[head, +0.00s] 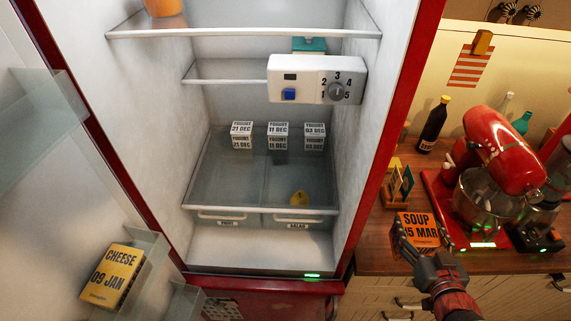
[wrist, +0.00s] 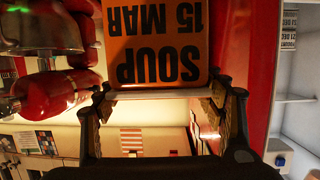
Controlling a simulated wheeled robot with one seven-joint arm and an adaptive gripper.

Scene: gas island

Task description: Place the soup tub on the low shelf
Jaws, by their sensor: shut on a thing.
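The soup tub (head: 418,229) is an orange block with a black "SOUP 15 MAR" label. My gripper (head: 424,254) is shut on it in front of the wooden counter, to the right of the open fridge. In the wrist view the soup tub (wrist: 155,45) appears upside down between the fingertips of my gripper (wrist: 160,90). The fridge's lowest glass shelf (head: 225,178) lies over two clear drawers. Several white yogurt tubs (head: 278,136) stand towards its back. Its front part looks clear.
The fridge's red side edge (head: 372,150) stands between the tub and the interior. A control box (head: 317,80) hangs above the low shelf. The open door at left holds a cheese box (head: 112,276). A red mixer (head: 495,145) stands on the counter behind the tub.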

